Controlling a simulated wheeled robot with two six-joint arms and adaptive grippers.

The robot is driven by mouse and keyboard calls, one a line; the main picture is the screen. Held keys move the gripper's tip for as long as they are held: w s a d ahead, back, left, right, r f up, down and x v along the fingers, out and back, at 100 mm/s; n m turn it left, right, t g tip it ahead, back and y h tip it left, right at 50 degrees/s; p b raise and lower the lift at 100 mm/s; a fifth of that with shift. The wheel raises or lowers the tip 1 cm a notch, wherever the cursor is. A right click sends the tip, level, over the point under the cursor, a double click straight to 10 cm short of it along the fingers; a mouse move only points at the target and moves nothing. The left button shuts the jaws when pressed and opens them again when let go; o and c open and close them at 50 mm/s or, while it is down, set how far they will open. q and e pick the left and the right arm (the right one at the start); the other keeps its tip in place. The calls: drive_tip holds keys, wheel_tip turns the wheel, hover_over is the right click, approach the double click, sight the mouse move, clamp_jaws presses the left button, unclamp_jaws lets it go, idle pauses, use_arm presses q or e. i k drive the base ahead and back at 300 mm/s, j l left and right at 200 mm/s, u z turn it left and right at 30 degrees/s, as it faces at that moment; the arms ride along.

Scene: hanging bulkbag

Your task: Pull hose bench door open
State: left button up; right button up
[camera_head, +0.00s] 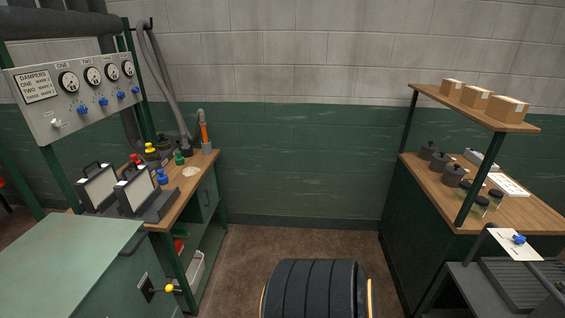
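The hose bench (180,205) stands at the left against the back wall, with a wooden top and dark green frame. A grey hose (165,85) hangs down behind it and ends near an upright orange-and-grey nozzle (205,135). A green door panel (206,196) is under the far end of the top, facing right, with a small handle on it. It looks closed, seen at a steep angle. Nearer, the bench's lower part is open, with a white bin (195,268) inside. Neither of my grippers is in view.
A green cabinet (65,265) with a yellow-knobbed lever (168,288) fills the lower left. A dial panel (80,90) overhangs the bench. A wooden-topped bench (490,205) with a shelf of boxes stands right.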

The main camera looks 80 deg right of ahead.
sight(207, 192)
drive_tip(key=z, duration=1.8)
drive_tip(key=i+l+u, duration=0.15)
drive_tip(key=u, duration=0.25)
drive_tip(key=i+l+u, duration=0.5)
drive_tip(key=u, duration=0.3)
drive_tip(key=i+l, duration=0.15)
drive_tip(key=l, duration=0.25)
drive_tip(key=i+l+u, duration=0.1)
drive_tip(key=l, duration=0.25)
drive_tip(key=i+l, duration=0.2)
drive_tip(key=l, duration=0.2)
drive_tip(key=i+l, duration=0.15)
drive_tip(key=l, duration=0.25)
drive_tip(key=i+l+u, duration=0.1)
drive_tip(key=l, duration=0.3)
drive_tip(key=i+l, duration=0.15)
drive_tip(key=l, duration=0.25)
drive_tip(key=i+l+u, duration=0.1)
drive_tip(key=l, duration=0.3)
